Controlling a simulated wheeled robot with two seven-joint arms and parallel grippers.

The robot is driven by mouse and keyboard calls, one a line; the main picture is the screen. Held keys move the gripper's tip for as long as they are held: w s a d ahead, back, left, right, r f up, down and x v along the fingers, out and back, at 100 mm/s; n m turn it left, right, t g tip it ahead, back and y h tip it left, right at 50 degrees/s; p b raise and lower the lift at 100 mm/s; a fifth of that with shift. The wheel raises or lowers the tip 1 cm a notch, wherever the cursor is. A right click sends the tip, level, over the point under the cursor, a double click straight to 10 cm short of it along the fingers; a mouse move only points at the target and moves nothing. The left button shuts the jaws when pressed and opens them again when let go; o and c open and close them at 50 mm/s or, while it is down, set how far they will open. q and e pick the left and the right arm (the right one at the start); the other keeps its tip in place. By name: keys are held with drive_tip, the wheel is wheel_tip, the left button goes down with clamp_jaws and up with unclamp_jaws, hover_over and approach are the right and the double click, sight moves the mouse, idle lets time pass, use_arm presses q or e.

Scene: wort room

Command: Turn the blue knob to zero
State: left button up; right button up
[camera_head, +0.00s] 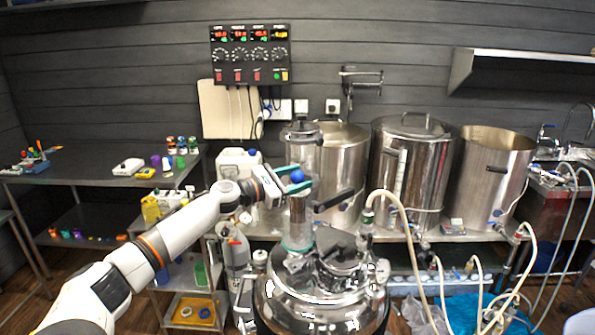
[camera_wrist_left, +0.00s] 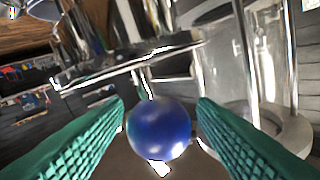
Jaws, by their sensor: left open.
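The blue knob (camera_head: 297,176) is a round, shiny ball near the top of a clear and metal column (camera_head: 298,222) that rises from the steel vessel in front. My left gripper (camera_head: 302,179) reaches it from the left, with its green fingers on either side. In the left wrist view the knob (camera_wrist_left: 159,129) sits between the two open green fingers (camera_wrist_left: 161,102), with visible gaps on both sides. Any scale or zero mark is not visible. My right gripper is not in view.
The polished vessel (camera_head: 320,300) stands below the gripper. Several large steel pots, including a lidded one (camera_head: 412,165), stand behind on a bench. A beige hose (camera_head: 408,225) hangs to the right. A control panel (camera_head: 250,54) is on the wall. A side table (camera_head: 85,168) holds small items.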

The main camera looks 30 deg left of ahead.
use_arm(q)
drive_tip(key=shift+w+d, duration=0.15)
drive_tip(key=shift+w, duration=0.05)
